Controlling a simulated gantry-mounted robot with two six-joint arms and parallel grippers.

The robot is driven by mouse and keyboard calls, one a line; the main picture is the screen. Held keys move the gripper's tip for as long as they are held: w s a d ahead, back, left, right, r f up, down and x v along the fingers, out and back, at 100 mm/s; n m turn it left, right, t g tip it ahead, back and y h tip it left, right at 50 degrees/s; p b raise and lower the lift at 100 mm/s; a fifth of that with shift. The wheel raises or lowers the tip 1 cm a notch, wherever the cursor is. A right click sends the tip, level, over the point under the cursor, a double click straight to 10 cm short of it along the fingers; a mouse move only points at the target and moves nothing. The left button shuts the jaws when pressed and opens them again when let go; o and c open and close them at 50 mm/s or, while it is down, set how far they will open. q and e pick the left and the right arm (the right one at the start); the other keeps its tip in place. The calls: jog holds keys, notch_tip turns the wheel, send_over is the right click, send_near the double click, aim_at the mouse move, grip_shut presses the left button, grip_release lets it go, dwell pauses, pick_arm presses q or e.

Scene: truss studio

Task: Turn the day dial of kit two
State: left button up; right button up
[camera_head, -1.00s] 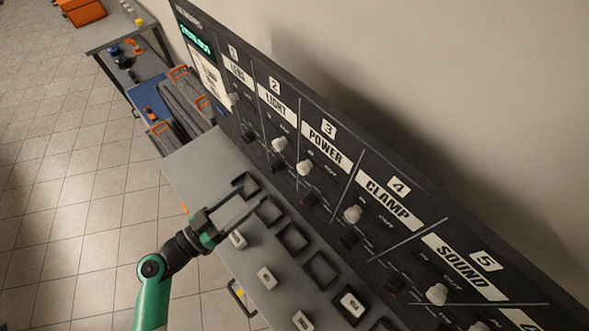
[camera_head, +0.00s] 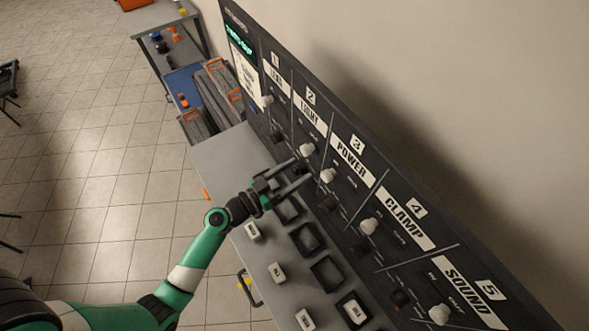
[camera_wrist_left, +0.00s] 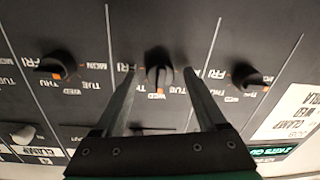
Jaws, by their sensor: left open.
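The dark panel (camera_head: 345,195) has numbered columns, and column two is labelled LIGHT (camera_head: 311,116). In the left wrist view, a black day dial (camera_wrist_left: 158,75) with an orange mark sits in the middle, the mark towards WED. My left gripper (camera_head: 302,170) is open at the panel, at the lower part of column two. In the left wrist view its fingers (camera_wrist_left: 159,72) stand on either side of this dial, with gaps visible. I cannot tell how deep they reach. In the head view the fingers partly hide the dial. My right gripper is not in view.
Neighbouring day dials sit left (camera_wrist_left: 54,68) and right (camera_wrist_left: 248,76) in the wrist view. White knobs (camera_head: 327,175) stand out above the black dials. A grey shelf (camera_head: 222,158) with dark square frames (camera_head: 326,273) and small labelled blocks (camera_head: 277,272) lies below the panel.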

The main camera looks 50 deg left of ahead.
pick_arm(q)
grip_shut()
dwell(0.3)
jog(key=shift+n, duration=0.4)
jog(key=n, duration=0.2)
jog(key=shift+n, duration=0.4)
jog(key=n, duration=0.4)
jog(key=shift+a, duration=0.1)
jog(key=n, duration=0.4)
jog(key=n+g+p, duration=0.1)
jog(key=n, duration=0.4)
jog(key=shift+a+n+h, duration=0.1)
jog(key=shift+n+h, duration=0.2)
jog(key=shift+h, duration=0.1)
jog(key=shift+f, duration=0.1)
